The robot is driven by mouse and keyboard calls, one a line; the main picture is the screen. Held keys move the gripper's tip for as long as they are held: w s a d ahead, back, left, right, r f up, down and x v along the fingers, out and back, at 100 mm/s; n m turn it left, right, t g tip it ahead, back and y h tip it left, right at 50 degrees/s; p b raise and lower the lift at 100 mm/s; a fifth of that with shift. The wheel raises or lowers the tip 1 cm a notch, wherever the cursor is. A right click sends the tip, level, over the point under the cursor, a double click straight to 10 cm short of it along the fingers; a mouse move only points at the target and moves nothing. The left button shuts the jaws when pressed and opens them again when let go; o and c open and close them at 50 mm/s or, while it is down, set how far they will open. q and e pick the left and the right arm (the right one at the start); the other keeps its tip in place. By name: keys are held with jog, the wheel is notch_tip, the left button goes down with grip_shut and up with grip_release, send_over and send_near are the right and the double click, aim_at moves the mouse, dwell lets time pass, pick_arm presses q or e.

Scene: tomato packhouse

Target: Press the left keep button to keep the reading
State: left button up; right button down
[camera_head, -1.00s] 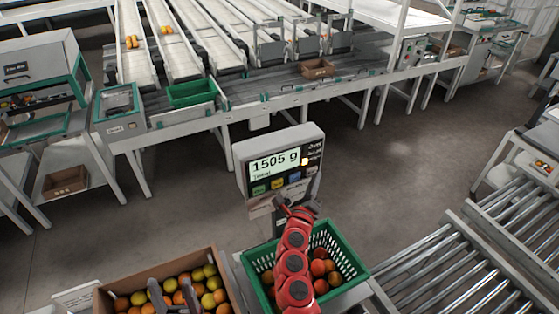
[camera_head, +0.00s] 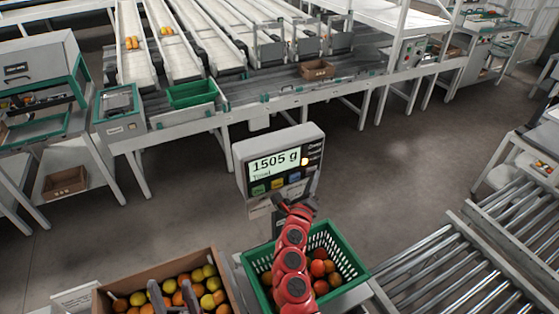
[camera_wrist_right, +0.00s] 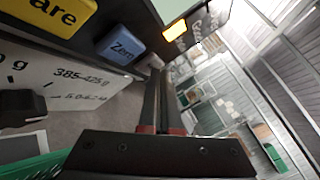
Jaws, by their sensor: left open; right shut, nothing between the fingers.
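The weighing scale's display (camera_head: 274,163) reads 1505 g, with "Total" under it. A green button (camera_head: 258,190), a yellow button (camera_head: 278,183) and a blue button (camera_head: 293,177) sit in a row below. I cannot read a keep label. In the right wrist view the yellow button (camera_wrist_right: 58,14) and blue button (camera_wrist_right: 118,45) are close, left of the fingers. My right gripper (camera_head: 280,199) is shut and empty, just below the button row; its fingers (camera_wrist_right: 162,75) show no clear contact with a button. My left gripper (camera_head: 170,292) is open over the cardboard box.
A green crate (camera_head: 337,237) of tomatoes stands under my right arm. A cardboard box (camera_head: 224,262) of tomatoes is at the lower left. A lit orange lamp (camera_head: 305,162) is on the scale's right side. Roller conveyors (camera_head: 440,275) lie at the right.

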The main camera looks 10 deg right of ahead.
jog(key=shift+s+d+p, duration=0.3)
jog(key=shift+s+p, duration=0.05)
jog(key=shift+s, duration=0.5)
jog(key=shift+s, duration=0.1)
jog(key=s, duration=0.1)
jog(key=s+d+p, duration=0.1)
jog(key=s, duration=0.1)
jog(key=s+d, duration=0.1)
jog(key=s, duration=0.1)
jog(key=shift+s+p, duration=0.25)
jog(key=shift+p, duration=0.05)
